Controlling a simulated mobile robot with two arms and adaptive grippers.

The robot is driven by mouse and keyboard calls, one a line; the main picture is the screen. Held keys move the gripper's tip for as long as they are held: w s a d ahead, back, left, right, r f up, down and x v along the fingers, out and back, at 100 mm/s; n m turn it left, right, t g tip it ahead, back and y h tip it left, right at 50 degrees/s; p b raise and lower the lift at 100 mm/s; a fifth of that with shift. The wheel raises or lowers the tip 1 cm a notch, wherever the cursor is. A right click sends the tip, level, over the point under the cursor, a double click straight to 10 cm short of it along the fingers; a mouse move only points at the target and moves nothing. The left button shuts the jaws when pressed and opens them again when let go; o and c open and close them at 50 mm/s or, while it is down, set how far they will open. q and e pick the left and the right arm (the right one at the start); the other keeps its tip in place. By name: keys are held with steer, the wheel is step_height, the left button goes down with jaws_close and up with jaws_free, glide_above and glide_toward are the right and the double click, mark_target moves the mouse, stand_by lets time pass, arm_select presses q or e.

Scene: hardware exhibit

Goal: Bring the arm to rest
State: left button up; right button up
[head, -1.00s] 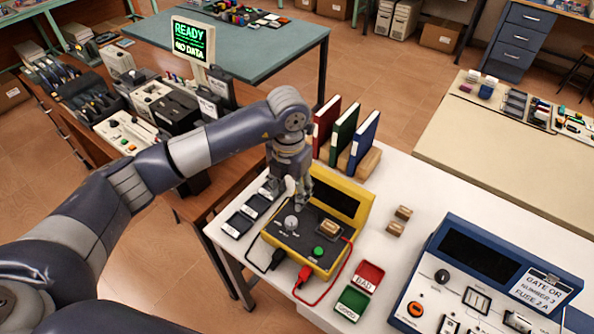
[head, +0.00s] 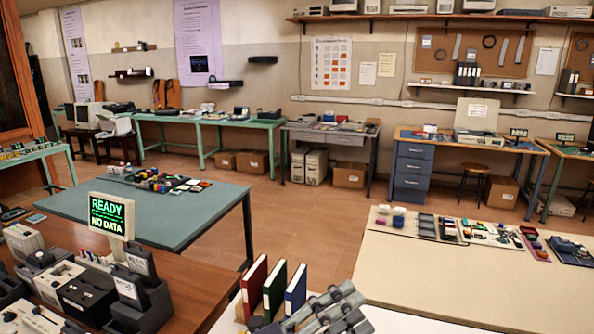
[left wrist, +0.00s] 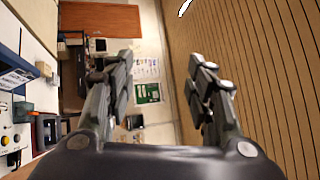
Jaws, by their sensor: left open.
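My left gripper (head: 338,306) shows at the bottom edge of the head view, in front of and to the right of the blue book (head: 295,289). In the left wrist view the two fingers of my left gripper (left wrist: 158,82) stand well apart with nothing between them. That view looks sideways across the room, with the slatted ceiling or wall at right. The rest of my left arm is out of the head view. My right gripper is in neither view.
A red book (head: 254,287) and a green book (head: 274,290) stand upright beside the blue one. A sign reading READY, NO DATA (head: 108,215) stands on the brown table at left. A beige table (head: 440,275) is at right, with small items along its far edge. Open floor (head: 300,215) lies beyond.

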arm_select(q)
steer(key=w+a+f+n+t+y, duration=0.1)
steer(key=w+a+n+t+y, duration=0.5)
steer(key=a+n+t+y, duration=0.85)
steer(key=s+a+f+n+g+y, duration=0.3)
steer(key=a+f+n+g, duration=0.25)
steer(key=f, duration=0.35)
steer(key=s+a+f+n+g+y, duration=0.2)
steer(key=a+f+n+g+y, duration=0.2)
steer(key=a+f+n, duration=0.4)
steer(key=s+f+n+g+h, duration=0.1)
steer(key=s+f+g, duration=0.5)
steer(key=s, duration=0.4)
steer(key=s+f+g+h, duration=0.1)
steer(key=s+f+g, duration=0.2)
steer(key=s+f, duration=0.6)
steer(key=s+f+g+b, duration=0.1)
steer(key=s+f, duration=0.1)
steer(key=f, duration=1.2)
steer(key=s+f+g+b, duration=0.1)
steer(key=s+f+b, duration=0.1)
steer(key=f, duration=1.2)
steer(key=s+a+f+g+b, duration=0.1)
steer(key=s+a+f, duration=0.2)
steer(key=s+f, duration=1.3)
step_height(320, 180, down, 2)
steer(key=shift+s+y, duration=0.25)
steer(key=shift+y, duration=0.1)
